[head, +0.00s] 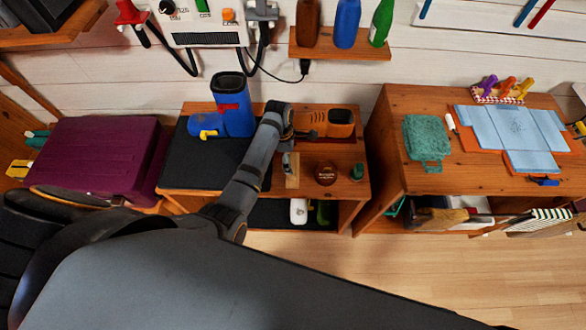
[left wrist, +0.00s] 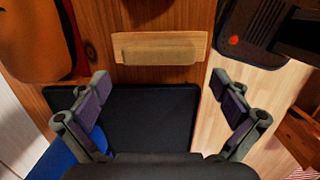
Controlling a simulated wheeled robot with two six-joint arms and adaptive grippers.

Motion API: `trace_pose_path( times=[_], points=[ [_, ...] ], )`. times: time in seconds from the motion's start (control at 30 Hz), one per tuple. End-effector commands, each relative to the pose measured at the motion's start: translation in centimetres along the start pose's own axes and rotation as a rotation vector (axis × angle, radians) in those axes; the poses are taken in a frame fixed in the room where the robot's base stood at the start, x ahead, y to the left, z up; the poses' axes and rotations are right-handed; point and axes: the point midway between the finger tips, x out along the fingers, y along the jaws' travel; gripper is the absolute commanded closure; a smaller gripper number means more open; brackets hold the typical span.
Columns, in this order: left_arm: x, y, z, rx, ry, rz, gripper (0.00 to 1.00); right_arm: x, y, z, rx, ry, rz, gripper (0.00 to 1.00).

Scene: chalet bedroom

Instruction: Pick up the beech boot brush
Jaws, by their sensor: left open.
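The beech boot brush is a pale wooden block (head: 293,180) on the wooden bench, right of the black mat and in front of the orange boot. In the left wrist view the brush (left wrist: 160,48) lies crosswise near the top, free of the fingers; its bristles cannot be made out. My left gripper (left wrist: 163,90) is open and empty, its two fingers spread above the mat's edge, with the brush beyond the fingertips. In the head view my left arm reaches over the bench and partly hides this area. My right gripper is not in view.
The orange boot (head: 341,123) lies near the back. A round brown tin (head: 326,173) and a small green item (head: 357,172) sit right of the brush. A desk with a teal towel (head: 427,138) stands at right.

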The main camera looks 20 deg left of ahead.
Motion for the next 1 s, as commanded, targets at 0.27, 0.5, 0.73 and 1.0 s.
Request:
trace_pose_path(
  times=[0.27,0.5,0.73,1.0],
  points=[
    [1.9,0.0,0.3,0.001,0.0,-0.003,0.0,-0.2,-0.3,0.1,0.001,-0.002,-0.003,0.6],
    [5.4,0.1,0.6,0.001,0.0,0.0,0.0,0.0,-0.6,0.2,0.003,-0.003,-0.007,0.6],
    [5.5,0.1,0.6,0.001,0.0,0.001,0.0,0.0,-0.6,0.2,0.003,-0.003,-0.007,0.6],
    [5.5,0.1,0.5,0.001,0.0,0.001,0.35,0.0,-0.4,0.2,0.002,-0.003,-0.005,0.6]
  ],
)
